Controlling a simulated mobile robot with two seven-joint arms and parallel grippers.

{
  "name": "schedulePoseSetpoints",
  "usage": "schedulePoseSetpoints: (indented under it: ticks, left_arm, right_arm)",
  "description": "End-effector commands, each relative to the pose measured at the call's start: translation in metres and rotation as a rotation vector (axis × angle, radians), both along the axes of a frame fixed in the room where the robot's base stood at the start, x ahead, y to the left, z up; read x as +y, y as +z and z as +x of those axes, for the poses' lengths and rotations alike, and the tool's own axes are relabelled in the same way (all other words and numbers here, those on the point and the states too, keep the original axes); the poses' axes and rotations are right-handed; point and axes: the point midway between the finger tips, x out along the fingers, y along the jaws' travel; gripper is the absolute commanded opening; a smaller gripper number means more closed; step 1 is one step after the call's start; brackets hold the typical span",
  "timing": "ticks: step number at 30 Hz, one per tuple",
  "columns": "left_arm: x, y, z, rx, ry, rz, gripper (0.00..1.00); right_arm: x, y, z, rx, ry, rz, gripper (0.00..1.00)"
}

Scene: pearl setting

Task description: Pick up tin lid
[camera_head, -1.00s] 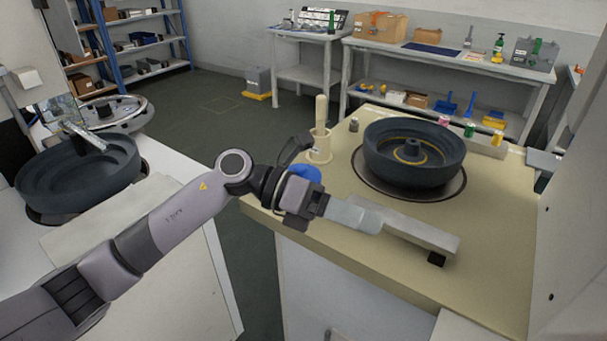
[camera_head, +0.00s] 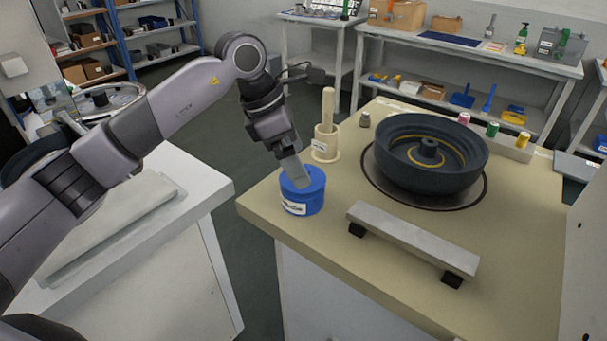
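A blue tin (camera_head: 303,203) with a white label stands upright near the left front edge of the beige worktop. Its blue lid (camera_head: 314,178) is on top, partly hidden by my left gripper. My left gripper (camera_head: 300,181) points down at the lid from above, its grey fingertips at or just over the lid's upper surface. I cannot tell whether they touch it or how far apart the fingers are. My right gripper is not in view.
A wooden pot with a pestle-like stick (camera_head: 325,145) stands close behind the tin. A dark wheel-shaped basin (camera_head: 430,165) and a grey bar on black feet (camera_head: 412,240) are to the right. The worktop front is clear.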

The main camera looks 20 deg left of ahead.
Motion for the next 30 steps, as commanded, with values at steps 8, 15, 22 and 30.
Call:
schedulePoseSetpoints:
  ticks: [8,15,22,30]
  left_arm:
    - [-0.014,-0.03,0.005,0.002,-0.001,-0.002,1.0]
    - [-0.014,-0.031,0.005,0.001,-0.001,-0.003,0.97]
    - [-0.014,-0.03,0.005,0.001,-0.001,-0.003,0.61]
    - [-0.013,-0.027,0.006,0.0,0.0,-0.002,0.61]
  right_arm:
    - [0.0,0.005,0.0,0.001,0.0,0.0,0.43]
    - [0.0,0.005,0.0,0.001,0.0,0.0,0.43]
    - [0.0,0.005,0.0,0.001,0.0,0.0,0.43]
    - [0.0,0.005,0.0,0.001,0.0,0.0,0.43]
